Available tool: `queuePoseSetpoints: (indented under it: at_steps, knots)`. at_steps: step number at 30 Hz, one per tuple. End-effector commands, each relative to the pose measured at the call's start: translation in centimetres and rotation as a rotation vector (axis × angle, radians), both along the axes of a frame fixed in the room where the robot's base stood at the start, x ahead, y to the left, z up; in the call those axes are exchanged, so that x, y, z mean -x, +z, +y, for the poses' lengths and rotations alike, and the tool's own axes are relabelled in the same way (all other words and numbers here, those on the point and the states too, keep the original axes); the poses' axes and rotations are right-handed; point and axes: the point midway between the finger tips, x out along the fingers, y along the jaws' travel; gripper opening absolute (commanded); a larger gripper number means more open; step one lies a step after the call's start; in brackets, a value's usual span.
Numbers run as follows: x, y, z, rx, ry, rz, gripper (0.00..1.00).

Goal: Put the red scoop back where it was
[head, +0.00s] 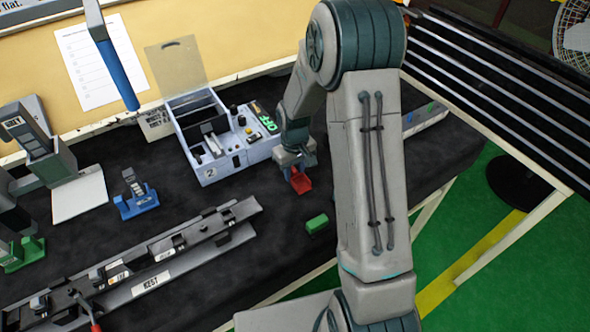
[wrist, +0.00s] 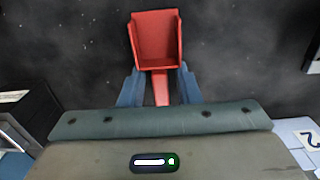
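The red scoop (head: 301,182) shows just below my gripper (head: 293,165) in the head view, over the black table. In the wrist view the scoop (wrist: 157,40) has its open tray pointing away from me and its narrow handle between the two blue fingers of my gripper (wrist: 160,75). The fingers look spread, with a dark gap on each side of the handle. I cannot tell whether the scoop rests on the table.
A white box marked 2 (head: 208,172) with a control panel (head: 262,125) stands left of my gripper. A green block (head: 317,223) lies nearby in front. A long dark rail (head: 160,262) and a blue holder (head: 137,201) are to the left. Bare table lies between the rail and the scoop.

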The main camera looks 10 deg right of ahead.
Motion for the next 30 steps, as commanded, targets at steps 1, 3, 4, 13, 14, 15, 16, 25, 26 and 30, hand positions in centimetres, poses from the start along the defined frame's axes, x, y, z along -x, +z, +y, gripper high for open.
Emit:
queuePoseSetpoints:
  at_steps: [1, 3, 4, 13, 14, 15, 16, 25, 26, 30]
  knots:
    - [0.0, 0.0, 0.0, 0.0, 0.0, 0.0, 0.36]
    - [0.0, 0.0, 0.0, 0.0, 0.0, 0.0, 0.36]
    - [0.0, 0.0, 0.0, 0.0, 0.0, 0.0, 0.36]
    - [-0.1, 0.9, 0.0, 0.0, -0.001, -0.002, 0.36]
    - [-0.1, 1.2, 0.0, 0.0, -0.001, -0.004, 0.36]
    - [-0.1, 1.8, -0.1, 0.0, -0.001, -0.004, 0.36]
    - [-0.1, 2.3, -0.1, 0.0, -0.001, -0.005, 0.36]
    - [-0.1, 8.5, 0.0, 0.0, -0.001, -0.006, 0.36]
    - [-0.1, 9.1, 0.0, 0.0, -0.001, -0.005, 0.36]
    - [0.0, 11.1, 0.0, -0.001, -0.001, -0.002, 0.36]
